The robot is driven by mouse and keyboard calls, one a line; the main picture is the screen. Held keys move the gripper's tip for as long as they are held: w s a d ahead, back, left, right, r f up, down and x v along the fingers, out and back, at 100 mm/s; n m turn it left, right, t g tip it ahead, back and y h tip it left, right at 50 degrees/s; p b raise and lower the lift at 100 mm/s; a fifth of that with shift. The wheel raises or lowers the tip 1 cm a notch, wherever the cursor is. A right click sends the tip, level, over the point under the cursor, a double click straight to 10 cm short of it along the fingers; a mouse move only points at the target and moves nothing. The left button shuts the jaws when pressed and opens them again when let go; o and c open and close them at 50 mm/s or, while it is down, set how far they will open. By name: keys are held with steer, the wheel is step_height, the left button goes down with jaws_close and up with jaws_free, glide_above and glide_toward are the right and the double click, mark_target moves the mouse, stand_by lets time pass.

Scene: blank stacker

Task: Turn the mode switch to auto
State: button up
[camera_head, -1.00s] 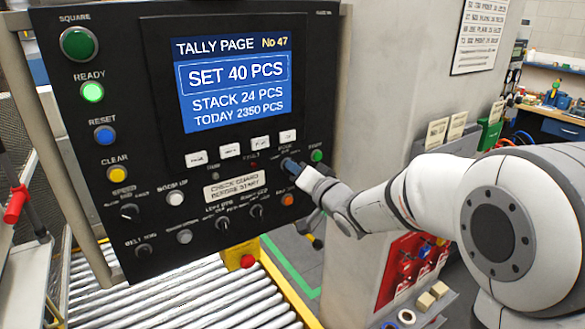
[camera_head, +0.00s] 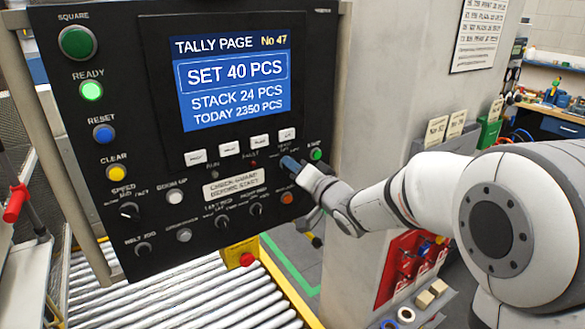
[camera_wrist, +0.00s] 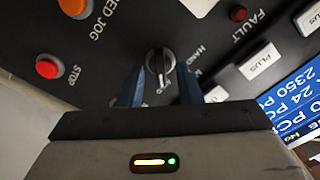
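The mode switch (camera_wrist: 160,62) is a dark round knob with a pale pointer bar, on the black control panel (camera_head: 150,190). In the wrist view it lies between the tips of my gripper's (camera_wrist: 161,76) two blue fingers. The fingers stand apart, one each side of the knob, with a visible gap to it. The pointer bar runs roughly up and down in that view. A "HAND" label is beside the knob; the other label is partly hidden by a finger. In the head view my gripper (camera_head: 288,163) covers most of the switch.
Close by are a green start button (camera_head: 316,155), an orange jog button (camera_head: 287,198), a red stop button (camera_wrist: 48,68) and white keys (camera_head: 259,141). Several other knobs are lower left. The screen (camera_head: 235,85) reads "TALLY PAGE". A roller conveyor (camera_head: 190,300) runs below.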

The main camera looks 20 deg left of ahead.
steer(key=b+v, duration=0.1)
steer(key=v, duration=0.7)
steer(key=shift+b, duration=0.35)
